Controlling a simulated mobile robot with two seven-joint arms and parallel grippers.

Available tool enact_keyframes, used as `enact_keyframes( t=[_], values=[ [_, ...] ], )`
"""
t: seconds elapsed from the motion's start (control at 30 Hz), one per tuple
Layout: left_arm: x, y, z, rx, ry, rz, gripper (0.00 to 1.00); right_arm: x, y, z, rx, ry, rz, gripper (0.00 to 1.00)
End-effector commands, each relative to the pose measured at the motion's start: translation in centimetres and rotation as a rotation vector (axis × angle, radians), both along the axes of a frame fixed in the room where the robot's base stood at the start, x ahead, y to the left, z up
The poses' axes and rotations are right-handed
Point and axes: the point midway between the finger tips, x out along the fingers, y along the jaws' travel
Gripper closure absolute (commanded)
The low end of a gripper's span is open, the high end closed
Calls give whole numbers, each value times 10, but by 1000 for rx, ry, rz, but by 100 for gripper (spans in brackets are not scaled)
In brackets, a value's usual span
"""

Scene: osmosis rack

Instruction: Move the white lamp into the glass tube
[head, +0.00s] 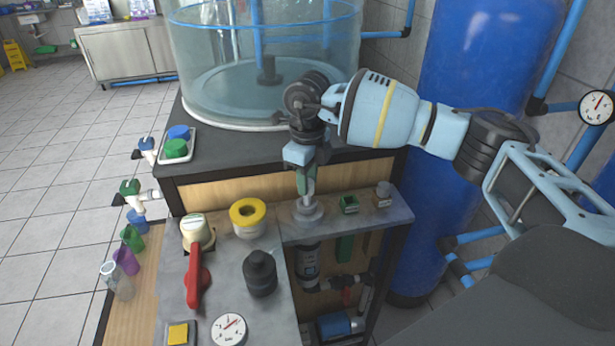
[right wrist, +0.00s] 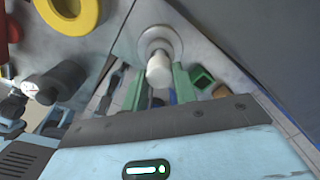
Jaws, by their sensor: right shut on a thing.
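My right gripper (head: 306,185) points down over the rack's shelf and its green fingers are shut on the white lamp (head: 311,187). The lamp is roughly upright, and its lower end meets a pale round collar (head: 308,211) on the shelf. In the right wrist view the lamp (right wrist: 158,70) shows between the fingers of the gripper (right wrist: 161,85), with the collar (right wrist: 160,43) just beyond it. A dark cylinder (head: 307,262) hangs below the collar. I cannot tell how deep the lamp sits or make out clear glass there. My left gripper is not in view.
A green square socket (head: 348,204) and a grey-brown block (head: 383,194) stand right of the collar. A yellow ring (head: 247,217), a black bottle (head: 261,272) and a red-handled valve (head: 196,280) are on the left. A large clear tank (head: 210,75) stands behind.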

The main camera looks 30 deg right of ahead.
Motion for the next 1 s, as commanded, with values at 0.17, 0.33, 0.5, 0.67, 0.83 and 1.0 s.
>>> enact_keyframes(
  t=[0.17,0.33,0.5,0.67,0.83,1.0],
  values=[
    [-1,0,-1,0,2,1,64,0,0,-4,0,1,0,85],
    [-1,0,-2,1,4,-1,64,0,0,-9,-1,1,0,85],
    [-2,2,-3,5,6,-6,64,0,0,-13,-1,1,0,85],
    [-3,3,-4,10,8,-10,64,0,0,-17,0,0,0,85],
    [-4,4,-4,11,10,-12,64,0,0,-21,1,1,0,85],
    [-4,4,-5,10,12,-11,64,0,0,-26,1,1,0,85]
  ],
)
